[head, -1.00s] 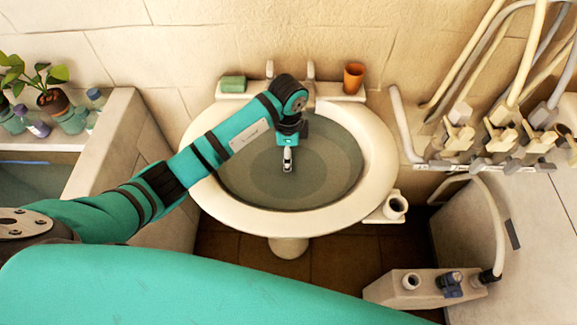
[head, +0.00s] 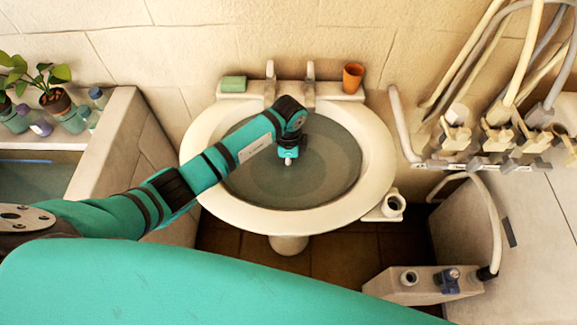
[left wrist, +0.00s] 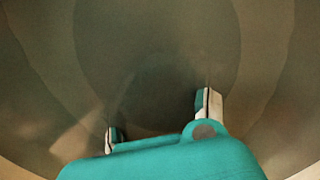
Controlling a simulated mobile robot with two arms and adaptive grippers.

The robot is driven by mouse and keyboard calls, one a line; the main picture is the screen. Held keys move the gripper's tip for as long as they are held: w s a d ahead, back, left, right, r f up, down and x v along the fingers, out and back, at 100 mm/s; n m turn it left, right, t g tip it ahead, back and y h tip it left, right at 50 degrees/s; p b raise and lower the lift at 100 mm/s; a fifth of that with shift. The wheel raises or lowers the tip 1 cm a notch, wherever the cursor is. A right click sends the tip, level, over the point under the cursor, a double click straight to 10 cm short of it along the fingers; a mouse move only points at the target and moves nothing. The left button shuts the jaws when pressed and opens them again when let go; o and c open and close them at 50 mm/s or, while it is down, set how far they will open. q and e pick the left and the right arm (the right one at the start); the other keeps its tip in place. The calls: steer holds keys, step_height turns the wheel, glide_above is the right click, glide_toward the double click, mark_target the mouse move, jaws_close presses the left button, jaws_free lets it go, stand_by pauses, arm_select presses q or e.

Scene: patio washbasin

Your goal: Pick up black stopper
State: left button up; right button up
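The washbasin (head: 215,204) is a white oval bowl with a grey, murky inside that looks like standing water. My left gripper (head: 288,161) reaches down into the middle of the bowl; in the head view only a short bit of its fingers shows. In the left wrist view its two fingers (left wrist: 160,122) stand well apart, with no object clearly held between them. A blurred dark patch lies between and beyond the fingers; I cannot tell whether it is the black stopper or a shadow. The stopper is not clearly visible in either view. My right gripper is not in view.
Two taps (head: 310,80) rise at the basin's back rim, with a green soap bar (head: 233,83) and an orange cup (head: 353,77) either side. Hoses and valves (head: 500,135) hang at right. Potted plants (head: 55,101) and bottles stand on the left ledge.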

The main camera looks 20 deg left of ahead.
arm_select(q)
steer(key=c, duration=0.7)
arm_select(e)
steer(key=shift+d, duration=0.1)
arm_select(q)
steer(key=shift+r, duration=0.1)
